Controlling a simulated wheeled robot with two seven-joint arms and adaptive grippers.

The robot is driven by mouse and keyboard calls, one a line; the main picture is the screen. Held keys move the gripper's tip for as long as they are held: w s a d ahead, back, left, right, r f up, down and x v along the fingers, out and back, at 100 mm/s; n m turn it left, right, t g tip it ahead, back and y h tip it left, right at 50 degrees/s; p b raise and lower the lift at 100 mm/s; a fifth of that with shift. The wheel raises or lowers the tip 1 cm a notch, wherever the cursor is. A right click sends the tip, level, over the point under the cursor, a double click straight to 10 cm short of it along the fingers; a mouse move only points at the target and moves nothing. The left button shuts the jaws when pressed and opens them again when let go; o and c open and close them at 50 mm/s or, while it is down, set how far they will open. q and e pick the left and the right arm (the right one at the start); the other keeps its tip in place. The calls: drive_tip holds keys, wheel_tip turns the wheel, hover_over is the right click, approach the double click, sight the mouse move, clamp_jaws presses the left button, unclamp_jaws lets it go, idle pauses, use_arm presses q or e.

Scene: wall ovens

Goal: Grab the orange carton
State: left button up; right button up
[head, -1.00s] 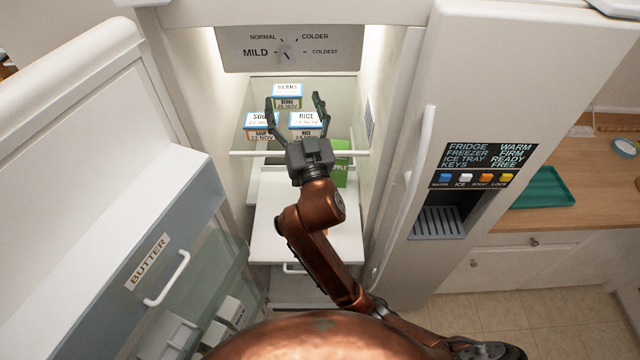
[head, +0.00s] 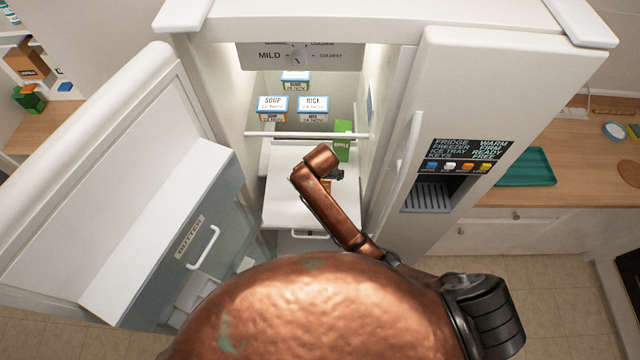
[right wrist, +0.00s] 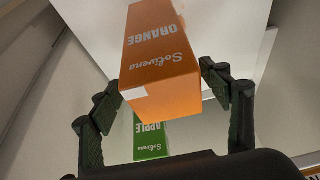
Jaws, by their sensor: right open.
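The orange carton (right wrist: 160,60) is large in the right wrist view, with "ORANGE" and "Solivena" on its side. My right gripper (right wrist: 162,84) is open, with one finger on each side of the carton and gaps showing beside it. In the head view my right arm reaches into the open fridge. Its gripper (head: 337,174) is mostly hidden behind the arm, low over the white shelf, and the carton is largely hidden there too. My left gripper is not in view.
A green apple carton (head: 343,140) stands behind, also showing in the right wrist view (right wrist: 150,138). Soup (head: 272,107) and rice (head: 313,108) boxes sit on the upper shelf (head: 306,134). The fridge door (head: 120,180) is open at left; the dispenser door (head: 455,130) is at right.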

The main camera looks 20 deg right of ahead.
drive_tip(key=p+x, duration=0.1)
drive_tip(key=x, duration=0.3)
drive_tip(key=shift+w+a+f+p, duration=0.15)
drive_tip(key=shift+w+f+p, duration=0.05)
drive_tip(key=shift+f+p, duration=0.2)
drive_tip(key=shift+c, duration=1)
clamp_jaws()
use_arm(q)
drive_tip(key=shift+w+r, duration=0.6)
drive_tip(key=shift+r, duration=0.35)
use_arm(e)
drive_tip(key=shift+w+r, duration=0.1)
drive_tip(key=shift+w, duration=0.05)
